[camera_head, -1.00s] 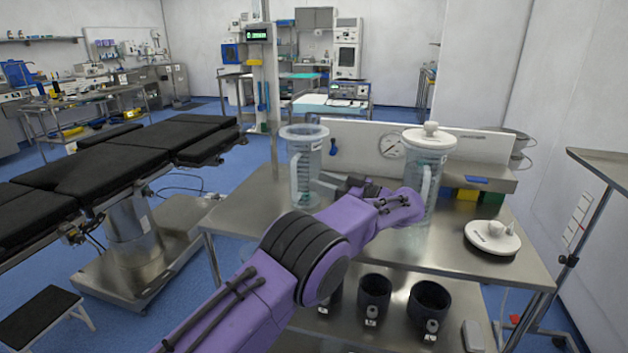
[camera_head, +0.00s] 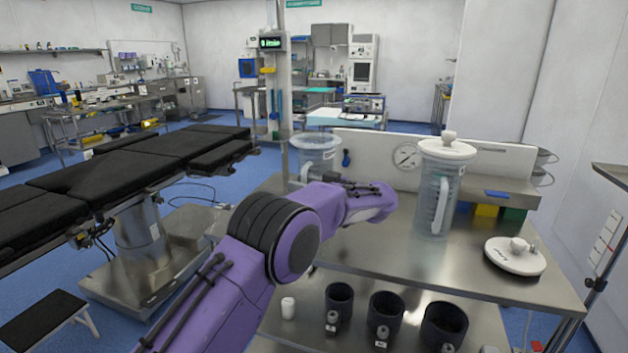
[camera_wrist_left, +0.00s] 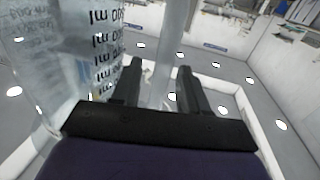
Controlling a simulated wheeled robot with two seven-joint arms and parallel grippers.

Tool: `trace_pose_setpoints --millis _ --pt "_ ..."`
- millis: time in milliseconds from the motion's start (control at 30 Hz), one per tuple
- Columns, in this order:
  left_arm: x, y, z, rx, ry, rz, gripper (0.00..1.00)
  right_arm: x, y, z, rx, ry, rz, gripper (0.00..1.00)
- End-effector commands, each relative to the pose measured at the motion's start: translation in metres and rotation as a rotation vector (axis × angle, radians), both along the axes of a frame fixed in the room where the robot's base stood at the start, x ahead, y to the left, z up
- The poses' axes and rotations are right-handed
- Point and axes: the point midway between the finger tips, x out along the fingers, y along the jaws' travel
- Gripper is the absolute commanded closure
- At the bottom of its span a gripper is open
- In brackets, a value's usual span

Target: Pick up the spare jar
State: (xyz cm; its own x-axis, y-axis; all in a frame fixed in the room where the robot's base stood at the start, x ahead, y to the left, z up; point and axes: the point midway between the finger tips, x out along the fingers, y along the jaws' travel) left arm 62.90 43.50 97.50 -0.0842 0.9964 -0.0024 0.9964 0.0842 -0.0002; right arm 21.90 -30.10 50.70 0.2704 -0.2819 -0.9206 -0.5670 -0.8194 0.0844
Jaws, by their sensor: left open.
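Two clear graduated jars stand on the steel table. The left jar (camera_head: 317,150) has an open top, and my left arm hides its lower part. The right jar (camera_head: 436,190) is upright with a white lid on it. I cannot tell by any label which one is the spare. My left gripper (camera_wrist_left: 160,68) is at the left jar, mostly hidden by my purple wrist in the head view. In the left wrist view its open fingers stand on either side of the jar's clear upright handle (camera_wrist_left: 174,45). The printed jar wall (camera_wrist_left: 85,50) is beside them. My right gripper is out of view.
A loose white lid (camera_head: 514,256) lies at the right of the steel table (camera_head: 400,258). A white panel with a gauge (camera_head: 406,156) rises behind the jars. Several dark cups, one of them here (camera_head: 387,312), sit on a lower shelf. The black operating table (camera_head: 150,165) is at left.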

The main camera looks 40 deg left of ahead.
Motion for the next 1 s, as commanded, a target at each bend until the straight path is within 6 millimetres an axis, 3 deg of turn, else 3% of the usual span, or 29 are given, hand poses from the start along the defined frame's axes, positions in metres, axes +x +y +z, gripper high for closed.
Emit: trace_pose_setpoints --millis 133,167,267,300,733,867,1000 --pt "0.000 -0.001 0.000 0.001 0.000 -0.001 0.56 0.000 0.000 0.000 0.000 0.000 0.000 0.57" --pt "0.000 -0.001 0.000 0.001 0.000 -0.001 0.63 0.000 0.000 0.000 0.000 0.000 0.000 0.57" --pt "0.000 -0.001 0.000 0.001 0.000 -0.001 0.95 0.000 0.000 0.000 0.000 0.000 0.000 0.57" --pt "0.000 -0.001 0.000 0.001 0.000 -0.001 1.00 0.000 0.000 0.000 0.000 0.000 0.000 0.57" --pt "0.001 -0.001 0.011 0.001 -0.005 -0.001 1.00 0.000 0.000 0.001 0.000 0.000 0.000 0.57" --pt "0.000 -0.001 0.034 0.002 -0.008 -0.001 1.00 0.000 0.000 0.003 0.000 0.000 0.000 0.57" --pt "-0.024 -0.018 0.070 0.004 -0.009 -0.004 1.00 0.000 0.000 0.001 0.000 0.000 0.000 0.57"
